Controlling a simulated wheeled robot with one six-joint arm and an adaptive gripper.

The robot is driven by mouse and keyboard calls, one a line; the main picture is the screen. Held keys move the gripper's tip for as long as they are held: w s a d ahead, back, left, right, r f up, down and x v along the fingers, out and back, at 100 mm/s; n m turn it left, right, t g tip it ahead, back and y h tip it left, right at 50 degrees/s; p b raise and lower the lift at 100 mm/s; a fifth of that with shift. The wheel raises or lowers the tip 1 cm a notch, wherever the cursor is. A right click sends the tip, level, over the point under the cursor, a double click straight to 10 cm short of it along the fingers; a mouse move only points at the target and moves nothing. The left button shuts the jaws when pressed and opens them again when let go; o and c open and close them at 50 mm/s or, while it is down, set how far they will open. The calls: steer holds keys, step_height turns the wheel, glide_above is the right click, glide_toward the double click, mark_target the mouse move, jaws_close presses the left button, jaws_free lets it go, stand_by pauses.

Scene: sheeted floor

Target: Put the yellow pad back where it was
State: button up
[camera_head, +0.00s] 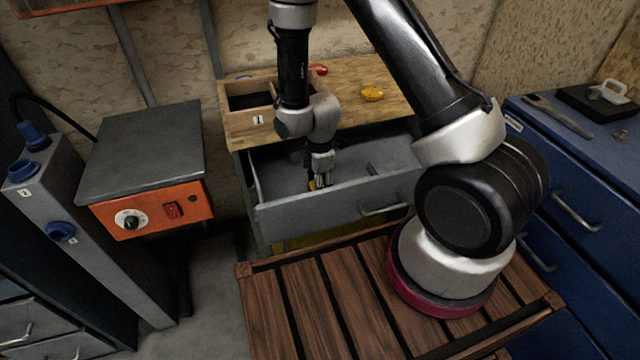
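A yellow rounded piece (372,94) lies on the wooden top of the grey drawer cabinet, right of my arm. My gripper (320,183) points down into the open grey drawer (330,214) of that cabinet. A small yellow patch (311,186) shows at the left of my fingertips, low in the drawer. I cannot tell whether it is held, lies beside the fingers or is a separate pad. The fingers are small and dark here, so their opening is unclear. Which yellow thing is the pad is not clear from this view.
The wooden top (345,122) has dark compartments (250,98) at its left, one labelled, and a red piece (319,70) behind my arm. A divider stands in the drawer's right part. An orange-fronted box (150,212) stands left; a blue cabinet (575,190) stands right.

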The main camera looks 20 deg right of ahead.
steer(key=o, duration=1)
steer(key=shift+f, duration=0.1)
steer(key=s+d+r+m+t, duration=0.1)
steer(key=d+r+m, duration=0.2)
steer(key=r, duration=0.7)
steer(key=s+d+r+m, duration=0.2)
steer(key=r, duration=0.8)
steer(key=s+d+r+m+t, duration=0.1)
steer(key=d+r+m, duration=0.2)
steer(key=r, duration=0.7)
steer(key=shift+s+d+r+m+t, duration=0.35)
steer(key=shift+s+d+r+m, duration=0.8)
steer(key=shift+s+r+m, duration=1)
steer(key=shift+s+d+r+m+t, duration=0.4)
steer(key=shift+s+d+r+m, duration=0.95)
steer(key=shift+s, duration=1.55)
steer(key=shift+s+d+r+m+t, duration=0.35)
steer(key=shift+s+d+r+m, duration=0.55)
steer(key=shift+s+r+m, duration=1)
steer(key=shift+s+r+n, duration=0.15)
steer(key=shift+s+n, duration=0.25)
steer(key=shift+s, duration=0.15)
